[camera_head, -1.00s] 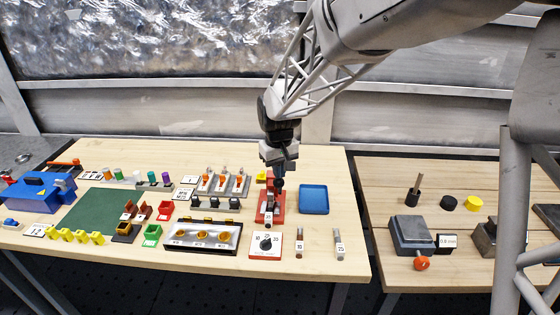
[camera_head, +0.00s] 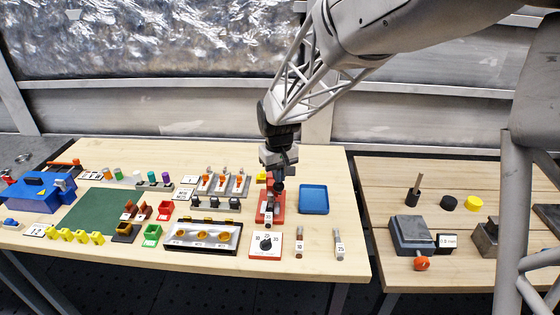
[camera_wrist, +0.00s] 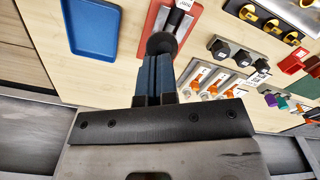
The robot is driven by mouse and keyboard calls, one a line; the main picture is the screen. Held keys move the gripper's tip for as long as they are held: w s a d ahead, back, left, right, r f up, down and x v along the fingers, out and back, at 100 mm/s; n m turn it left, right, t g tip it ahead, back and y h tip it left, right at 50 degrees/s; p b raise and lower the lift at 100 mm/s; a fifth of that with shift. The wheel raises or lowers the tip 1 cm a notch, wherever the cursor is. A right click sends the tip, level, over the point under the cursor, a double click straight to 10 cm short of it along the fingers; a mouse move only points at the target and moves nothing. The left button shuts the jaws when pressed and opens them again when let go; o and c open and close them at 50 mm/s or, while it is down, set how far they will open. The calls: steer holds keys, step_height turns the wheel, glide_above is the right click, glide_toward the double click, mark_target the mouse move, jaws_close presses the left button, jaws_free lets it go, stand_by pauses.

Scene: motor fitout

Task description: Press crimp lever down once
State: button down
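The crimp tool has a red base (camera_head: 264,213) on the wooden table, and it also shows in the wrist view (camera_wrist: 153,22). Its dark lever with a round black knob (camera_wrist: 161,43) is right at my fingertips in the wrist view. My gripper (camera_head: 277,185) points down over the red base. In the wrist view my gripper (camera_wrist: 155,62) has its two blue-grey fingers side by side with almost no gap, tips at the knob. The knob seems to be just beyond the tips, not between them. Whether they touch it I cannot tell. My gripper hides part of the lever in the head view.
A blue tray (camera_head: 314,199) lies just right of the crimp tool. A dial card (camera_head: 266,245) and two small labelled cylinders stand in front. A rack of orange-tipped parts (camera_head: 222,184) and black blocks stand to the left. The table's front right is clear.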

steer(key=shift+f, duration=0.15)
steer(key=shift+s+f, duration=0.25)
steer(key=shift+f, duration=0.15)
stand_by(0.4)
steer(key=shift+s+f, duration=0.1)
steer(key=shift+f, duration=0.1)
steer(key=shift+r, duration=0.1)
step_height(320, 180, up, 12)
stand_by(1.7)
